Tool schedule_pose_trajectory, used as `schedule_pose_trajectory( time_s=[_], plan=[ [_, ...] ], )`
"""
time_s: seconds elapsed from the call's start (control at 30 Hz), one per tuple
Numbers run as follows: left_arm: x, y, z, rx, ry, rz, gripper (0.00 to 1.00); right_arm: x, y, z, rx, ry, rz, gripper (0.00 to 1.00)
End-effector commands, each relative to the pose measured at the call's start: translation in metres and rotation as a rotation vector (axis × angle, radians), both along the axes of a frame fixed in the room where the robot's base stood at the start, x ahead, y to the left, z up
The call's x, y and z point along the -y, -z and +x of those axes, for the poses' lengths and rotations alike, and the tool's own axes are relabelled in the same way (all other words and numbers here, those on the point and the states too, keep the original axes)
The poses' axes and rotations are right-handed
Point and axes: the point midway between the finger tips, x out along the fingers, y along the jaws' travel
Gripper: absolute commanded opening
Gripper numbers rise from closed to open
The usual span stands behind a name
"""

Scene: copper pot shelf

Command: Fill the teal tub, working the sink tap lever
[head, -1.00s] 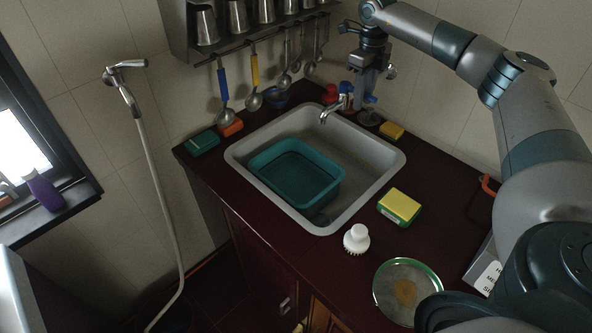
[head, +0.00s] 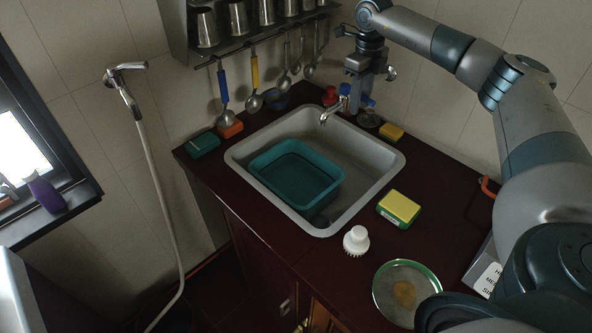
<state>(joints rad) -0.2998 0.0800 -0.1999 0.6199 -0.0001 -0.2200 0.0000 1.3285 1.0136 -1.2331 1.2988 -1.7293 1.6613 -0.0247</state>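The teal tub (head: 296,178) sits in the left part of the grey sink (head: 385,176), its open top facing up. I cannot make out any water in it. The chrome tap (head: 331,111) stands at the back of the sink, its spout pointing toward the basin. A blue piece (head: 344,89) and a red piece (head: 329,97) show by the tap; the lever itself is hard to tell apart. My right gripper (head: 357,104) reaches down from above, just behind and right of the spout. Its fingers are small and partly hidden there. My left gripper is out of view.
A yellow-green sponge (head: 399,207), a white brush (head: 356,240) and a green-rimmed plate (head: 406,291) lie on the dark counter, right and front of the sink. Utensils and metal cups (head: 237,18) hang or stand on the rack (head: 178,30) behind. A hose shower (head: 125,85) hangs left.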

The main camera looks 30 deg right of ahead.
Motion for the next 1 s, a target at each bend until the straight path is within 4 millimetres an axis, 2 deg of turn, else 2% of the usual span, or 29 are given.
schedule_pose_trajectory(
  time_s=[0.7, 1.0],
  plan=[
    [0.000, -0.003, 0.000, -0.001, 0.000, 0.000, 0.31, -0.014, 0.000, -0.004, -0.001, -0.002, 0.001, 0.28],
    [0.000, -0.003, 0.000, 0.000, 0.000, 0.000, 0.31, -0.014, 0.000, -0.004, 0.000, -0.001, 0.001, 0.28]
  ],
)
